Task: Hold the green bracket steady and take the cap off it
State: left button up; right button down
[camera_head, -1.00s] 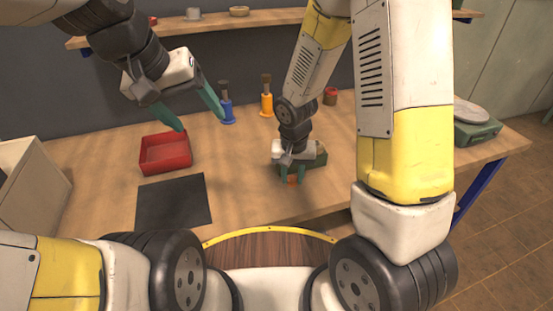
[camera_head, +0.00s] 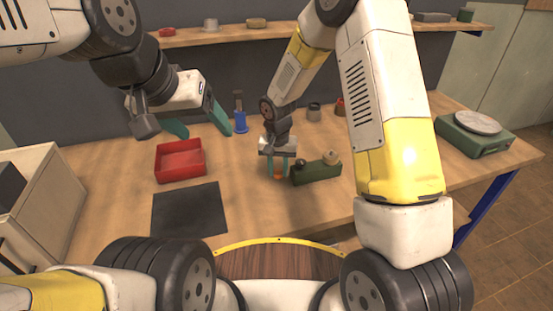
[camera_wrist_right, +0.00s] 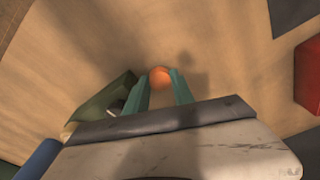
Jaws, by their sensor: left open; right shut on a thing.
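The green bracket (camera_head: 317,174) lies on the table right of my right gripper. A beige round part (camera_head: 331,157) and a dark round part sit on its top. My right gripper (camera_head: 277,175) points down, shut on a small orange cap (camera_head: 279,177). In the right wrist view the orange cap (camera_wrist_right: 160,77) is between the teal fingertips, and the green bracket (camera_wrist_right: 103,98) is beside them, partly hidden by a finger. The cap looks apart from the bracket. My left gripper (camera_head: 200,124) is open and empty, raised above the red tray's back side, away from the bracket.
A red tray (camera_head: 181,161) and a dark mat (camera_head: 189,210) are on the left of the table. A blue post (camera_head: 240,122) stands behind. A green scale-like device (camera_head: 472,135) is at the right end. The front middle of the table is clear.

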aim_at(276, 174)
jog(key=shift+w+a, duration=0.35)
jog(key=shift+w, duration=0.15)
jog(key=shift+w+a+f, duration=0.1)
jog(key=shift+w+f, duration=0.1)
jog(key=shift+f, duration=1.65)
jog(key=c, duration=1.1)
grip_release()
jog(key=shift+f, duration=0.1)
